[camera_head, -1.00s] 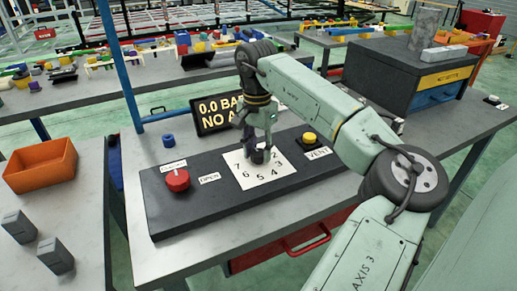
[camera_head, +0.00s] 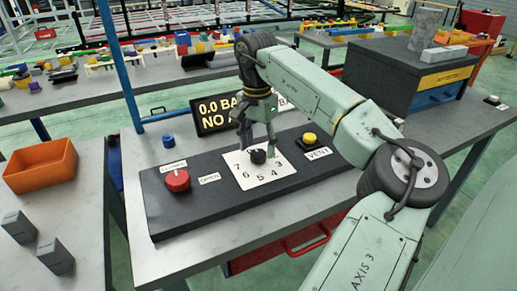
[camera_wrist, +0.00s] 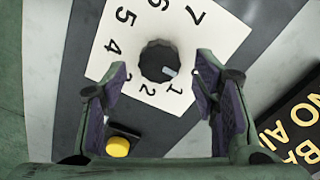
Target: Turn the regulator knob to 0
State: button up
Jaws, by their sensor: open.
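The regulator knob (camera_head: 257,156) is a black ribbed knob on a white number card (camera_head: 280,178) in the head view. In the wrist view the knob (camera_wrist: 157,58) has a pale pointer mark directed to the lower right, near the 1. The numbers 3 to 7 are readable on the card (camera_wrist: 104,62); I cannot see the 0. My gripper (camera_head: 257,148) is open above the knob, one finger on each side. In the wrist view my gripper (camera_wrist: 160,64) shows clear gaps between both fingers and the knob.
A red knob (camera_head: 177,180) is at the panel's left, by an OPEN label. A yellow VENT button (camera_head: 309,138) is right of the card. A display (camera_head: 215,114) behind starts "0.0 BA" and "NO". An orange bin (camera_head: 40,168) stands far left.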

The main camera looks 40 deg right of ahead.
aim_at(258, 152)
notch_tip(258, 152, up, 10)
jog(key=shift+w, duration=0.15)
dwell(0.7)
